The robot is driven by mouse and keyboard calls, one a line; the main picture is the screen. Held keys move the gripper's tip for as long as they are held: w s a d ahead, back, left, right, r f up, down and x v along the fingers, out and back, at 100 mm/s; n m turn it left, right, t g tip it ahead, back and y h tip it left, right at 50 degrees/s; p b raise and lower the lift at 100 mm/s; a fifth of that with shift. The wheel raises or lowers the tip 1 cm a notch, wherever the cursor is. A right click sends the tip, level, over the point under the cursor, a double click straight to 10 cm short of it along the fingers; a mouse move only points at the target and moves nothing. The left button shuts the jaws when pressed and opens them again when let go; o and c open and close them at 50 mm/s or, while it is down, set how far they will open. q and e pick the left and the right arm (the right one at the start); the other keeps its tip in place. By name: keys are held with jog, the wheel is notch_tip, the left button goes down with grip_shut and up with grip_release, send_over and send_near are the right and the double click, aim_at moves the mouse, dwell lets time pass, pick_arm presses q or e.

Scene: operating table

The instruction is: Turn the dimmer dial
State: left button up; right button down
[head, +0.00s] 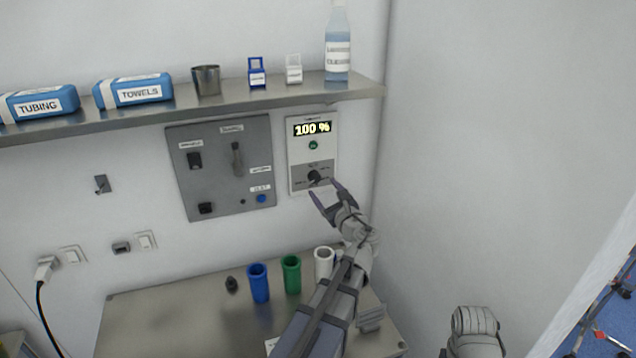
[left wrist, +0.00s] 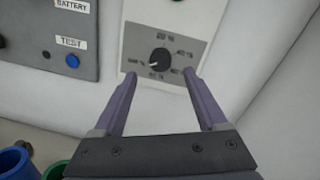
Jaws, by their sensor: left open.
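The dimmer dial (head: 314,177) is a black round knob on a grey plate low on the white wall panel (head: 300,155). The panel's display (head: 312,129) reads 100 %, with a green light below it. In the left wrist view the dial (left wrist: 160,58) sits between and beyond my fingertips, with a white pointer mark toward the lower left and percent labels around it. My left gripper (head: 325,188) is open and empty, just in front of and below the dial; it also shows in the left wrist view (left wrist: 158,76). Its fingers appear apart from the dial.
A grey control panel (head: 222,207) with switches is left of the dimmer. A steel shelf (head: 200,110) above holds a bottle (head: 338,50) and packs. Blue (head: 258,283), green (head: 291,273) and white (head: 323,262) cups stand on the table (head: 140,325) below. A side wall (head: 480,150) is close on the right.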

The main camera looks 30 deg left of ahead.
aim_at(316, 179)
pick_arm(q)
jog(key=x, duration=0.5)
jog(key=shift+c, duration=0.3)
grip_shut()
dwell(0.4)
